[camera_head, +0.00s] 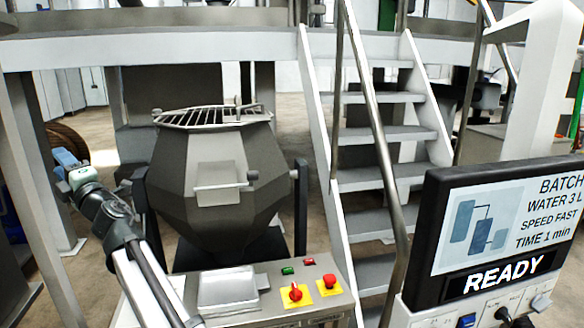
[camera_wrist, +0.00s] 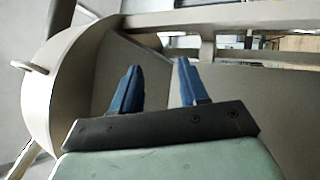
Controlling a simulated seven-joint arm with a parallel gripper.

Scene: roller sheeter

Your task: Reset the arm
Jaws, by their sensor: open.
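My gripper (camera_wrist: 158,65) is open in the wrist view, its two blue fingers apart with nothing between them. In the head view my gripper (camera_head: 64,157) shows small at the far left, at the end of my arm. It is left of the grey faceted mixing drum (camera_head: 215,160) and apart from it. Broad grey surfaces lie beyond the fingers in the wrist view, and I cannot tell what they belong to.
A control box with a red knob (camera_head: 295,292) and a red button (camera_head: 329,281) stands before the drum. Metal stairs (camera_head: 375,180) rise right of it. A display (camera_head: 500,235) reading READY stands at the right. A white post (camera_head: 45,180) is close to my arm.

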